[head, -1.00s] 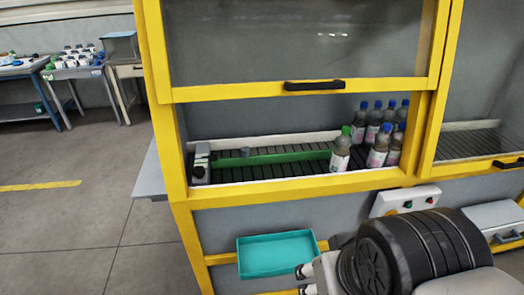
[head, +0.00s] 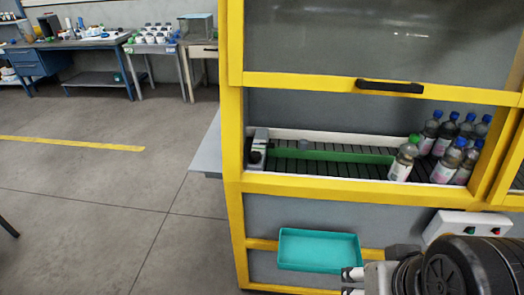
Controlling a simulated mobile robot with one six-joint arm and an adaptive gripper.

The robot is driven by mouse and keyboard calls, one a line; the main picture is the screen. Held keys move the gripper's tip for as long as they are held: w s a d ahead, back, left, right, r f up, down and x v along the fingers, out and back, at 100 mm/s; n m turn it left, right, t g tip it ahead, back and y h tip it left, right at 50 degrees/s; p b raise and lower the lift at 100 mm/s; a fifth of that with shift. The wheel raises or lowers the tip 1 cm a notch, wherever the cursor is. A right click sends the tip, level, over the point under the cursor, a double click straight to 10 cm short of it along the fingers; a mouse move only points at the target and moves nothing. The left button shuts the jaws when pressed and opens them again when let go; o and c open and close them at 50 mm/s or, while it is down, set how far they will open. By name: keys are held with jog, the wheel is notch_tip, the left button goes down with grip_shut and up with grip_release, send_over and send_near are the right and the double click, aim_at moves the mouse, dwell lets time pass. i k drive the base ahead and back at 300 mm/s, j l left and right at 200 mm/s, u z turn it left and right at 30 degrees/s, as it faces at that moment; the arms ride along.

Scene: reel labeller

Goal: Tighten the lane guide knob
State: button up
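The lane guide is a green bar (head: 340,155) lying along the dark slatted conveyor inside the yellow-framed machine. A small grey knob (head: 304,144) stands at the bar near its left part; how tight it is cannot be seen. My gripper (head: 350,282) is at the bottom of the head view, in front of the machine and apart from the knob. Its two pale fingertips point left with a gap between them, and nothing shows in the gap. Part of my arm hides the lower right of the machine.
A green-capped bottle (head: 404,160) stands at the guide's right end, with several blue-capped bottles (head: 462,150) behind. A raised glass door (head: 380,40) hangs above the opening. A grey-black block (head: 258,150) sits at the conveyor's left end. A teal tray (head: 318,250) hangs below. Floor on the left is clear.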

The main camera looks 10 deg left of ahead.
aim_at(254, 156)
jog(key=i+l, duration=0.3)
jog(key=i+l+u, duration=0.15)
jog(key=i+l, duration=0.15)
jog(key=i, duration=0.25)
